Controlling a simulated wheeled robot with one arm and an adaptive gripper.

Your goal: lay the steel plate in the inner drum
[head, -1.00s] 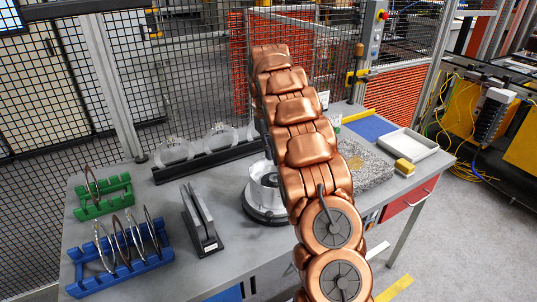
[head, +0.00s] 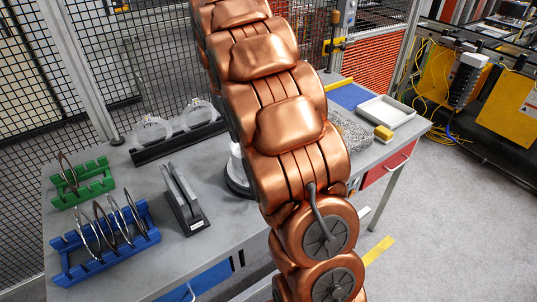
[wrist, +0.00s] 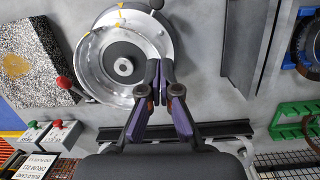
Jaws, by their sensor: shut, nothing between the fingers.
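The silver drum (wrist: 88,62) sits on a round base on the table in the wrist view, with a dark disc and pale hub in its middle. In the head view my arm hides most of it. My gripper (wrist: 160,72) is shut and empty, its fingertips over the drum's right edge in the wrist view. Several thin ring plates (head: 128,212) stand upright in the blue rack (head: 85,275); I cannot tell which are steel. One ring plate (head: 67,170) stands in the green rack (head: 97,187). My gripper is hidden in the head view.
A grey slotted stand (head: 187,212) is between the blue rack and drum. A black rail (head: 160,151) with clear rings lies behind. Mesh fencing backs the table.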

